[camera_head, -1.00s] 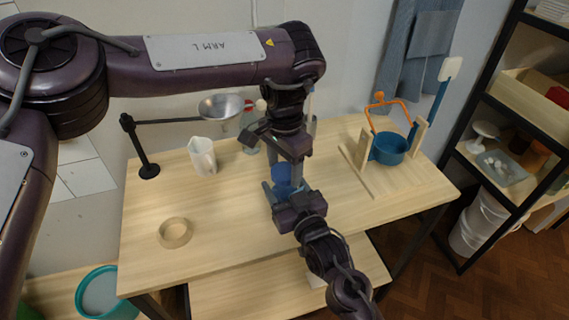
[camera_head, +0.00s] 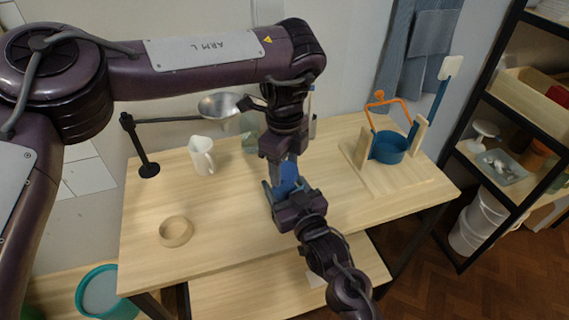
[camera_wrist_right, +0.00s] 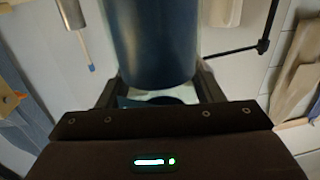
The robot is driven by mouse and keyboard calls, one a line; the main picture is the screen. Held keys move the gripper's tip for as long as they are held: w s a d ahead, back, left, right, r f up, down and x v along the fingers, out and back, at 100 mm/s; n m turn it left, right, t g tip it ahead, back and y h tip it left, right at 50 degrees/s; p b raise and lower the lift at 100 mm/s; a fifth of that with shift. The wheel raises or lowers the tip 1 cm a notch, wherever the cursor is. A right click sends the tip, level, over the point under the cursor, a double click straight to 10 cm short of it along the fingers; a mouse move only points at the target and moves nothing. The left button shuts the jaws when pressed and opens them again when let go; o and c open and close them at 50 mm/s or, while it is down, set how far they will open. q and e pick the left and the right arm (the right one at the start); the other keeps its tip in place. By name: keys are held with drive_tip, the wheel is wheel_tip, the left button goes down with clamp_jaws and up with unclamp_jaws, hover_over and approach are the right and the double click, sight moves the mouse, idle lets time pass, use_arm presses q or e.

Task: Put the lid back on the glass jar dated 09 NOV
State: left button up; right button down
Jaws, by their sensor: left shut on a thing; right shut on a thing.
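A blue cylindrical thing (camera_head: 289,178) is between my two grippers above the table; I cannot tell for sure whether it is the lid. My right gripper (camera_head: 281,189) is shut on it from below. In the right wrist view the blue cylinder (camera_wrist_right: 155,40) fills the space between the right fingers (camera_wrist_right: 155,92). My left gripper (camera_head: 284,161) points down from above and is shut at the blue thing's upper end. A greenish glass jar (camera_head: 250,143) stands on the table behind, partly hidden by my left gripper. No date is readable.
A white jug (camera_head: 202,157) and a metal funnel (camera_head: 222,106) on a black stand (camera_head: 149,169) are left of the jar. A blue pot (camera_head: 389,149) with an orange handle is at right. The table's front middle is clear.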

use_arm(q)
drive_tip(key=m, duration=0.6)
drive_tip(key=shift+m, duration=0.4)
drive_tip(key=m, duration=0.6)
drive_tip(key=o, duration=1.2)
drive_tip(key=shift+c, duration=0.2)
wheel_tip(320, 180, up, 12)
use_arm(e)
drive_tip(key=shift+c, duration=1.5)
unclamp_jaws()
